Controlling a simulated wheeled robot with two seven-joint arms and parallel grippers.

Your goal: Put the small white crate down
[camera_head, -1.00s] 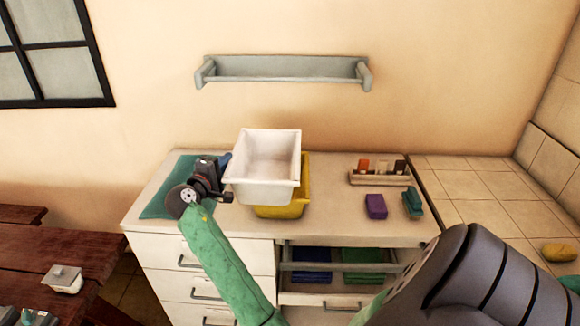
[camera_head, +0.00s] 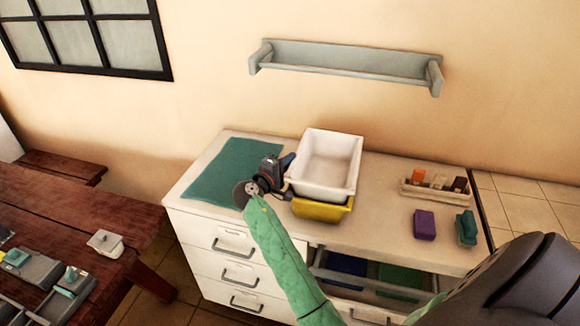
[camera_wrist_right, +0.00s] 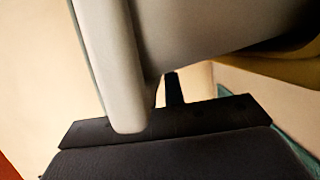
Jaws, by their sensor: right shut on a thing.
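The small white crate (camera_head: 327,163) is upright, open side up and empty, over the yellow crate (camera_head: 322,211) on the white counter. The yellow crate's lower front shows beneath it; I cannot tell whether the two touch. My right gripper (camera_head: 287,170) is at the white crate's left side, shut on its wall. In the right wrist view the pale wall (camera_wrist_right: 110,60) of the white crate runs down between the dark fingers, and a strip of the yellow crate (camera_wrist_right: 270,70) shows at the right. My left gripper is not in view.
A bare teal mat (camera_head: 215,175) lies on the counter (camera_head: 375,215) at left. A caddy of bottles (camera_head: 435,192), a purple block (camera_head: 424,225) and a teal block (camera_head: 466,228) stand at right. A wall shelf (camera_head: 345,65) hangs above. A drawer is open below.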

